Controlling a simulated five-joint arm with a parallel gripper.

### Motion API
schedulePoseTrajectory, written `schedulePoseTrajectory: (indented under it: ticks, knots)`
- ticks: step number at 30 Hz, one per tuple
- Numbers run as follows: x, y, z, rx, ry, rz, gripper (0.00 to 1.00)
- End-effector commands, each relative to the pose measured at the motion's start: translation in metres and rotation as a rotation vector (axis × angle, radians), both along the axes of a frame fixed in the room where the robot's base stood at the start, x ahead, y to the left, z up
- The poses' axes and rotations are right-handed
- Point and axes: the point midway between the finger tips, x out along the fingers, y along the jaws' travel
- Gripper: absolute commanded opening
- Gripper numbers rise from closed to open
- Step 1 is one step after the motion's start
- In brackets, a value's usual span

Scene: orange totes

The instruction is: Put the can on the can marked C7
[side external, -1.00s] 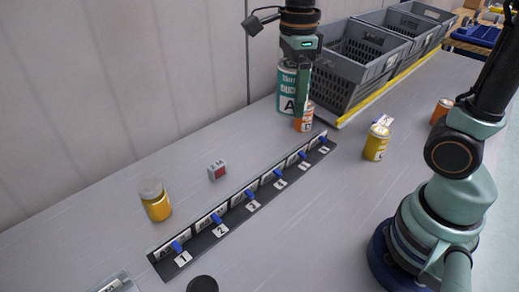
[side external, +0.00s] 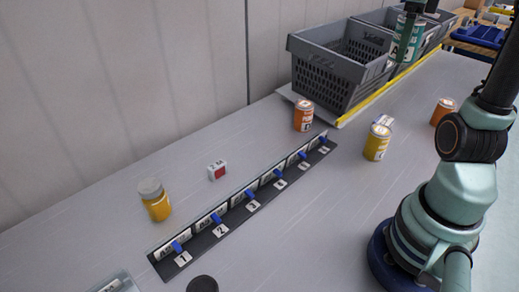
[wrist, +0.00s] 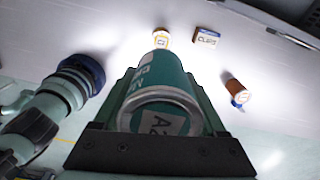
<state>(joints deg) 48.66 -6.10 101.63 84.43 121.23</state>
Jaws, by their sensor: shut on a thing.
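My gripper (side external: 410,22) is shut on a teal can (side external: 408,42) with a white label, high above the table at the upper right of the side view. In the wrist view the teal can (wrist: 165,82) fills the space between the fingers, and its end shows a mark like A2. A yellow can (side external: 377,143) stands on the table below the gripper, apart from the held can. An orange can (side external: 303,115) stands by the crates, and another orange can (side external: 442,112) stands at the right. I cannot read which is marked C7.
Grey crates (side external: 335,75) stand at the back behind a yellow strip. A dark numbered strip (side external: 235,210) with blue clips crosses the table. A yellow jar (side external: 155,202) and a small box (side external: 217,170) are to its left. A box (side external: 383,121) lies behind the yellow can.

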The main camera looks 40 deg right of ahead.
Motion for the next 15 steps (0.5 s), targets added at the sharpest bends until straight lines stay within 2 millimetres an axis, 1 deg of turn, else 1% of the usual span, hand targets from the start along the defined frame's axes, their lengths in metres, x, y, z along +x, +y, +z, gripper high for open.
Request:
schedulePoseTrajectory:
  ticks: [2, 5, 8, 15]
  knots:
    - [-0.004, -0.004, -0.001, 0.000, 0.000, -0.016, 0.00]
    - [-0.006, -0.005, -0.012, 0.002, 0.001, -0.021, 0.00]
    - [-0.006, -0.005, -0.034, 0.004, 0.004, -0.020, 0.00]
    - [-0.006, -0.004, -0.093, 0.004, 0.004, -0.019, 0.00]
